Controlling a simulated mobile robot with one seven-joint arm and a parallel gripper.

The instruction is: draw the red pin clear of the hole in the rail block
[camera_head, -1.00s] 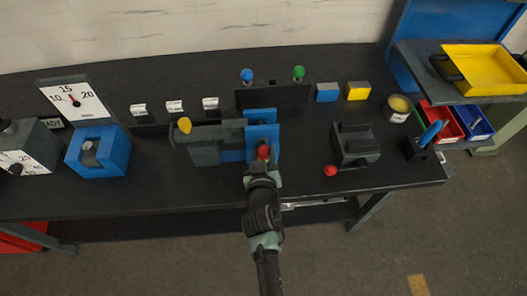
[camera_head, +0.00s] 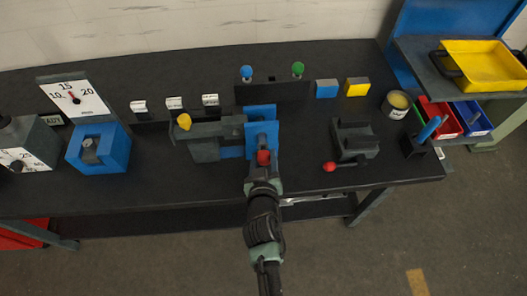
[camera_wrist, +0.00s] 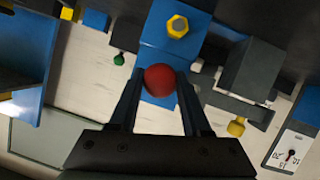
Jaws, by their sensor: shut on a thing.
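The red pin shows as a round red knob (camera_head: 263,158) at the front of the blue rail block (camera_head: 262,114) in the head view. A short grey shaft shows between knob and block; I cannot tell whether its far end is still inside the hole, which is hidden. My gripper (camera_head: 263,168) comes in from the front and is shut on the red knob. In the wrist view the knob (camera_wrist: 160,79) sits between the two dark fingers, with the blue block (camera_wrist: 158,40) behind it.
A grey slide with a yellow knob (camera_head: 184,121) adjoins the block on the left. A grey fixture (camera_head: 355,139) with a red ball handle (camera_head: 329,167) stands to the right. A dark panel with blue and green knobs (camera_head: 298,69) is behind. The bench front edge lies below my gripper.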

